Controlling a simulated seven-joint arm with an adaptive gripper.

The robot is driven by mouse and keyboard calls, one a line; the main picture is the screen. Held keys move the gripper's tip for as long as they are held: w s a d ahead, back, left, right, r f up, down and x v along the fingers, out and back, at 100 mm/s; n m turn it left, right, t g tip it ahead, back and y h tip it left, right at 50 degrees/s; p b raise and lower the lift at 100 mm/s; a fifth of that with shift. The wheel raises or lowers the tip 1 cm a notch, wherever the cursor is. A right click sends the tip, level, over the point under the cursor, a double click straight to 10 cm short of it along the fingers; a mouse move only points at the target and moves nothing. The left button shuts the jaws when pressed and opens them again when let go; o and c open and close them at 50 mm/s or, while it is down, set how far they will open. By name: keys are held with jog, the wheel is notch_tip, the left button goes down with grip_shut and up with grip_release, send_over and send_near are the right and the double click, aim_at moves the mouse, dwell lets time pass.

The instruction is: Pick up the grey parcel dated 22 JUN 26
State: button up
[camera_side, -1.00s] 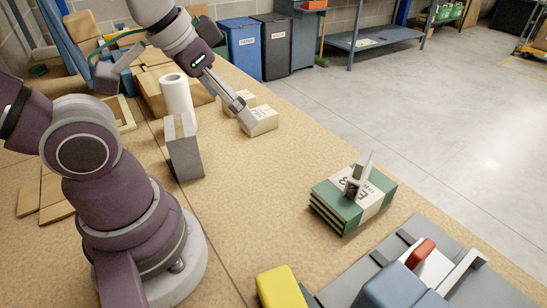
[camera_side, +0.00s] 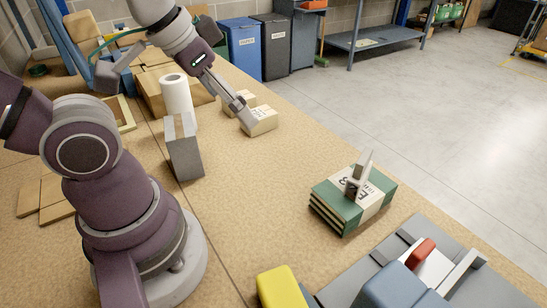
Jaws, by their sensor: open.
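A grey upright box (camera_side: 184,150) stands on the bench left of the picture's middle, beside my arm's base. It is the only clearly grey parcel-like thing in view, and I can read no date on it. My gripper (camera_side: 242,114) is open, to the right of and beyond the grey box. I cannot tell whether the fingers touch the nearer carton. The print on it is too small to read.
A white roll (camera_side: 177,95) stands just behind the grey box. A stack of green-and-cream books (camera_side: 338,211) with a grey object on top lies at right. A yellow block (camera_side: 281,288) and grey tray (camera_side: 400,242) are in front. The bench middle is clear.

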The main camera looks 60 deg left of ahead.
jog(key=n+g, duration=0.5)
jog(key=n, duration=1)
send_over(178, 125)
jog(key=f, duration=0.2)
jog(key=shift+w+a+f, duration=0.15)
jog(key=shift+w+f, duration=0.15)
jog(key=shift+g, duration=0.3)
jog(key=f, duration=1)
jog(key=shift+s+f, duration=0.25)
jog(key=shift+c, duration=0.3)
